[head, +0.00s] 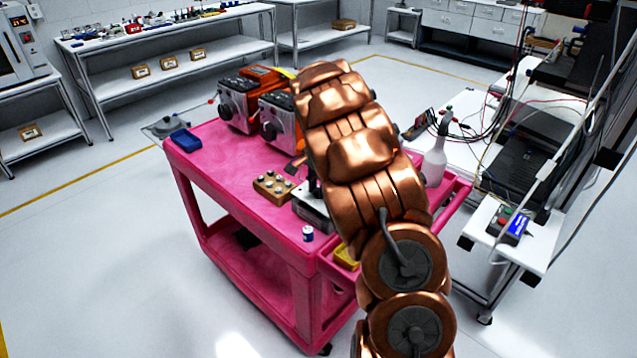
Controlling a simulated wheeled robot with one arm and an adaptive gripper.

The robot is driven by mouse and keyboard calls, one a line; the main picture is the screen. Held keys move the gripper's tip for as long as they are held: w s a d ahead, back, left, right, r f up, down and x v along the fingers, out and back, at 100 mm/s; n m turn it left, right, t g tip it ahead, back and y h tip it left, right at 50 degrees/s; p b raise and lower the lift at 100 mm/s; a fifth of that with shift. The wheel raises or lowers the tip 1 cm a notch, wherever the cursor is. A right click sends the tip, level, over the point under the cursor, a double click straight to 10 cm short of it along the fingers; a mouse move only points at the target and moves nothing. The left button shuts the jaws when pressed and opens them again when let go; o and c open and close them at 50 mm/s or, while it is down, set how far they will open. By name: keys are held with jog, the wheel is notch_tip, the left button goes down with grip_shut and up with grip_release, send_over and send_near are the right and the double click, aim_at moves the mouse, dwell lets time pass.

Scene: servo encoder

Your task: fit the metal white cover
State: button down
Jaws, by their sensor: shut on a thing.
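My copper arm runs up from the bottom right across the pink cart and covers part of its top. My gripper is hidden behind the arm, so its fingers and anything in them cannot be seen. I cannot make out the metal white cover in this view. A pale metal block (312,207) with a dark upright part (313,186) stands on the cart, partly hidden by the arm. A brown wooden block (266,190) with several metal pieces in it lies just left of the metal block.
The pink cart (215,165) carries two grey-and-orange machines, one at left (238,105) and one nearer the arm (280,118). It also holds a blue tray (185,141), a small blue-and-white can (308,234) and a white spray bottle (434,165). A yellow bin (345,257) sits low beside the arm.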

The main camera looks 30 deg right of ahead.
jog(key=shift+f, duration=0.65)
jog(key=shift+f+b, duration=0.5)
dwell(0.6)
jog(key=c, duration=0.8)
grip_release()
jog(key=shift+c, duration=0.6)
jog(key=shift+r, duration=0.2)
jog(key=shift+w+r+p, duration=0.1)
jog(key=shift+r+p, duration=0.4)
jog(key=shift+r, duration=3.05)
